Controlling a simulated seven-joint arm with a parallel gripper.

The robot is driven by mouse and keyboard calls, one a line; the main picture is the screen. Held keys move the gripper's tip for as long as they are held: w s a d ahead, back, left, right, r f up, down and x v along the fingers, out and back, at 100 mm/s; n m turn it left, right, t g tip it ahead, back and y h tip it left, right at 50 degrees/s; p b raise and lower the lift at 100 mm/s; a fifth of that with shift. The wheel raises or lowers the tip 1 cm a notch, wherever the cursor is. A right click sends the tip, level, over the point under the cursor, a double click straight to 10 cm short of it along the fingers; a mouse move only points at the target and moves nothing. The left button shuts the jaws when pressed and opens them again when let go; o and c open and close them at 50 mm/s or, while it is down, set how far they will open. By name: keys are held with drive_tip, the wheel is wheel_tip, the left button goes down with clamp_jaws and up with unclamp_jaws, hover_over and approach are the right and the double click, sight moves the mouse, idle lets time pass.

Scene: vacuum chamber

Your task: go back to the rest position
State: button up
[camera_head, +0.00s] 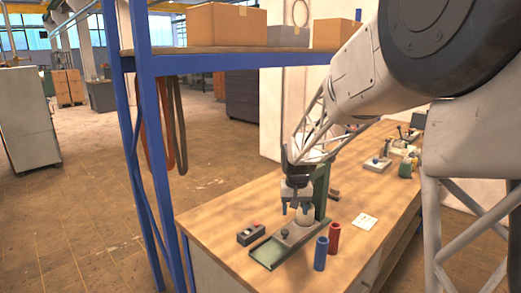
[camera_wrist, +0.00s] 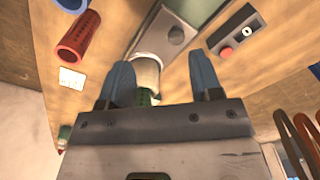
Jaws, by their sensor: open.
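My gripper (camera_head: 298,208) is open above the workbench, over a green and grey bench device (camera_head: 294,236). In the wrist view, my two blue fingers (camera_wrist: 162,68) are spread apart. A pale round part (camera_wrist: 147,70) of the device shows between and beyond them, near the left finger; I cannot tell whether they touch. The device's grey base plate (camera_wrist: 168,32) extends beyond. A blue tube (camera_head: 320,254) and a red tube (camera_head: 334,238) stand upright right of the device. The red tube (camera_wrist: 78,38) also shows in the wrist view. My gripper partly hides the device.
A control box (camera_head: 251,234) with a red button lies left of the device. A white note (camera_head: 364,221) lies on the bench (camera_head: 205,222). Small tools (camera_head: 378,163) sit at the far right.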

drive_tip(key=s+d+r+t, duration=0.15)
drive_tip(key=s+r, duration=0.25)
drive_tip(key=s, duration=0.6)
drive_tip(key=s+d+r, duration=0.2)
drive_tip(key=s+r, duration=0.1)
drive_tip(key=s, duration=0.7)
drive_tip(key=s+d+r, duration=0.2)
drive_tip(key=s+r, duration=0.2)
drive_tip(key=s, duration=0.7)
drive_tip(key=s+d+f, duration=0.1)
drive_tip(key=s+f, duration=0.1)
drive_tip(key=s, duration=0.9)
drive_tip(key=shift+d+t, duration=0.25)
drive_tip(key=shift+t, duration=0.1)
